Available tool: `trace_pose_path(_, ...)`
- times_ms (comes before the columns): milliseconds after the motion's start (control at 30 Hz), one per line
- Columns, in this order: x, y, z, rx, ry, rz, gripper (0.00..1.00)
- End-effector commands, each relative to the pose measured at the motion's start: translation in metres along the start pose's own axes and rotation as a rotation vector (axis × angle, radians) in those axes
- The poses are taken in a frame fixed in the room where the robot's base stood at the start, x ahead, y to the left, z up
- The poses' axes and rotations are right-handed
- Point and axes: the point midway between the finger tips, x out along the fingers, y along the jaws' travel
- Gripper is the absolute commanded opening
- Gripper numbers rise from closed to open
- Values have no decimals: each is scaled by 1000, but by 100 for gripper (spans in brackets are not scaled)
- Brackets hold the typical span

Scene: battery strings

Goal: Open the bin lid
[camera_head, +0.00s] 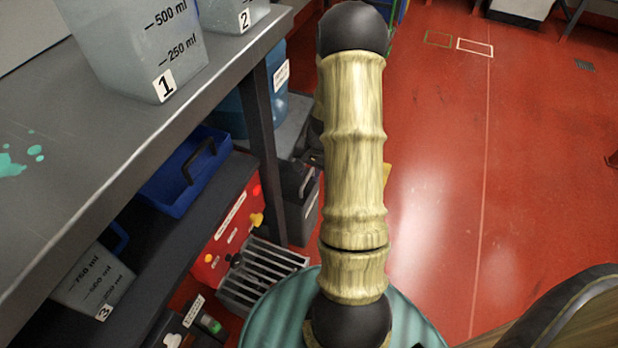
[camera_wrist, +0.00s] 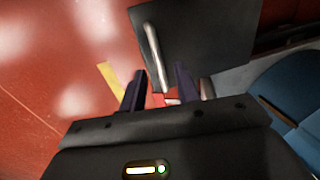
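A dark grey panel (camera_wrist: 215,35) fills the top middle of the wrist view, with a pale bar like a handle (camera_wrist: 152,55) along it. It may be the bin's lid, but I cannot tell for sure. In the head view a dark grey box (camera_head: 300,215) stands on the floor beside the bench, partly hidden by my arm. My gripper (camera_wrist: 161,72) is open, its two dark fingers apart and pointing at the panel. The gripper is hidden in the head view.
A bench (camera_head: 60,130) with measuring containers stands at left, a blue tray (camera_head: 185,175) and a red box (camera_head: 228,230) below. A blue container (camera_wrist: 290,95) is at right in the wrist view. The red floor (camera_head: 440,130) at right is mostly clear.

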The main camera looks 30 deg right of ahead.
Motion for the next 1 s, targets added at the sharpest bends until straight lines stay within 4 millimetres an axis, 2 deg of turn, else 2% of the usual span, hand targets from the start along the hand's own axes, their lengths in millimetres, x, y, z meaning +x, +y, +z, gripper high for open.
trace_pose_path(33,8,0,0,0,-1,0,32)
trace_pose_path(100,12,0,0,0,-1,0,32)
trace_pose_path(400,12,0,0,0,0,0,32)
trace_pose_path(567,12,0,0,0,0,0,2)
trace_pose_path(600,12,0,0,0,0,0,0)
trace_pose_path(833,11,-1,0,-1,0,0,0)
trace_pose_path(1000,6,-9,4,-13,-3,-1,0)
